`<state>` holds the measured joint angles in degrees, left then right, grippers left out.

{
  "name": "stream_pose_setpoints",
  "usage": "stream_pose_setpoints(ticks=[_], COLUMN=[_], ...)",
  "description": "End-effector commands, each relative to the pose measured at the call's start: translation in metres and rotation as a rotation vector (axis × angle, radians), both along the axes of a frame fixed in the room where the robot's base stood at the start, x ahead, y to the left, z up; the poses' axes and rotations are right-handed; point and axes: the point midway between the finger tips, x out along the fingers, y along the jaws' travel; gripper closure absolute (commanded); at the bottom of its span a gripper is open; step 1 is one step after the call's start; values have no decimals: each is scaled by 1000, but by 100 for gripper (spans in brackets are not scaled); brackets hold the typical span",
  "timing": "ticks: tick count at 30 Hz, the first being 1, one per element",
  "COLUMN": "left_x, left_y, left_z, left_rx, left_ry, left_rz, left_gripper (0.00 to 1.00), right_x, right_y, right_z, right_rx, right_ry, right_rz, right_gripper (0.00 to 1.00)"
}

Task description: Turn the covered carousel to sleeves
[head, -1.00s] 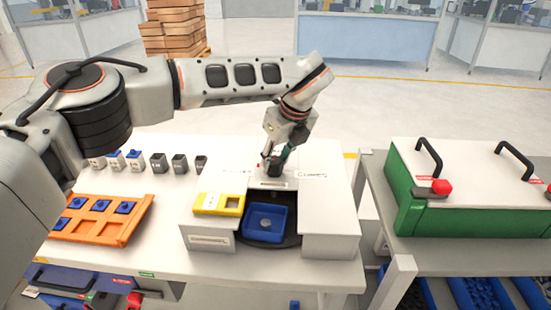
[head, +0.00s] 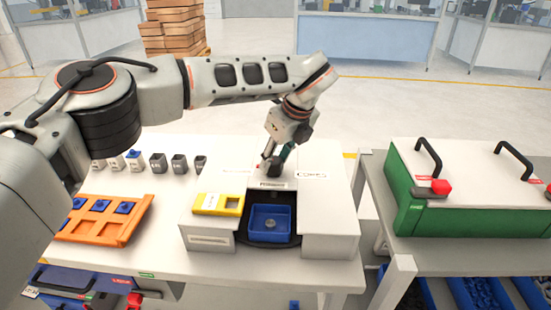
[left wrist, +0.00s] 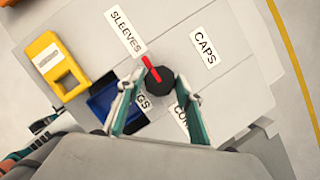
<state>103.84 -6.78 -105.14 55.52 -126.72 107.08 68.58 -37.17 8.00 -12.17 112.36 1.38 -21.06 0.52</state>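The covered carousel (head: 325,220) is a white box on the table. Its front opening shows a blue bin (head: 255,234) with a small grey piece in it. In the left wrist view a dark round knob (left wrist: 159,81) sits on the cover. Its red pointer (left wrist: 150,63) points at the SLEEVES label (left wrist: 125,32). A CAPS label (left wrist: 205,47) lies to the right; two other labels are partly hidden by the fingers. My left gripper (left wrist: 161,78) has one finger each side of the knob, with a small gap visible at the right finger. My right gripper is not in view.
A yellow block with a square hole (head: 207,203) sits on the cover's left part. A green case (head: 450,213) stands on a separate table at right.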

Motion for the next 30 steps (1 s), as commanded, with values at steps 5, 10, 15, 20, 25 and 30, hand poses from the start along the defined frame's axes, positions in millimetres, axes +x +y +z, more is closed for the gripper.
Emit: stream_pose_setpoints(ticks=[5,10,15,20,25,30], left_x=[0,0,-2,-10,-17,-21], left_y=[0,0,-3,-10,-16,-18], left_z=[0,0,11,35,57,68], left_rx=[0,0,0,0,0,1], left_ry=[0,0,-3,-4,-3,-1], left_rz=[0,0,-2,-1,-1,0], left_gripper=[49,49,49,49,49,49], right_x=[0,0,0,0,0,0], right_y=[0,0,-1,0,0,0], right_z=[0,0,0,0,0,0], right_rx=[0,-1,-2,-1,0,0], right_ry=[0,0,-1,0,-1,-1], right_rz=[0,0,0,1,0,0], right_gripper=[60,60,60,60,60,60])
